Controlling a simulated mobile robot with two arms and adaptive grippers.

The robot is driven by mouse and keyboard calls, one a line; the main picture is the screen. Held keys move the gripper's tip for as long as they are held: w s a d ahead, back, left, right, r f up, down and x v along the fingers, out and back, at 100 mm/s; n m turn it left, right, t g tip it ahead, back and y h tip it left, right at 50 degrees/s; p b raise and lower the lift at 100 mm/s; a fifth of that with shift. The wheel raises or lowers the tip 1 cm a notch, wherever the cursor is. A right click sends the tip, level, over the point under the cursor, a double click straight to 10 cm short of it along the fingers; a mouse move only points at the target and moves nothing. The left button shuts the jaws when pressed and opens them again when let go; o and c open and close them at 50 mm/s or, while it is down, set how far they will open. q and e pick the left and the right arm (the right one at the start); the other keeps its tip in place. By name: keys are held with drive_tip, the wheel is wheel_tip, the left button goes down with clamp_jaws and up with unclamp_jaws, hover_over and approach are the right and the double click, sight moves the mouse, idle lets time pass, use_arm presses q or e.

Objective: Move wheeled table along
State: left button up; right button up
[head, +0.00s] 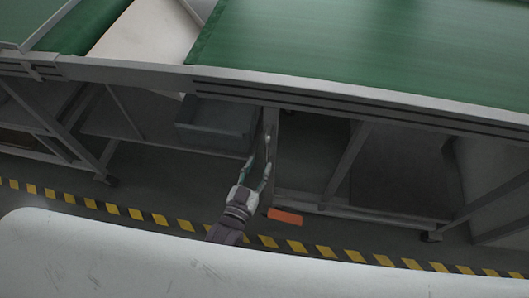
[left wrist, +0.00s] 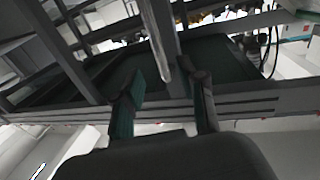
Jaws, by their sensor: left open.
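The wheeled table has a long grey metal frame (head: 330,97) with a green top and grey legs going down to the floor; it spans the head view. A caster (head: 112,180) shows at the foot of a leg on the left. My left gripper (head: 259,166) is open below the frame's front edge, close to an upright grey post (head: 270,130). In the left wrist view, a grey post (left wrist: 158,42) shows between the two open fingers (left wrist: 164,95). I cannot tell whether they touch it. My right gripper is not in view.
A grey-blue bin (head: 215,125) sits on the lower shelf left of the gripper. An orange piece (head: 285,217) is low beside the gripper. Yellow-black tape (head: 160,218) crosses the grey floor. A pale board (head: 145,35) lies on top between green sections.

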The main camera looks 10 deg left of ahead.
use_arm(q)
drive_tip(key=shift+v, duration=2.35)
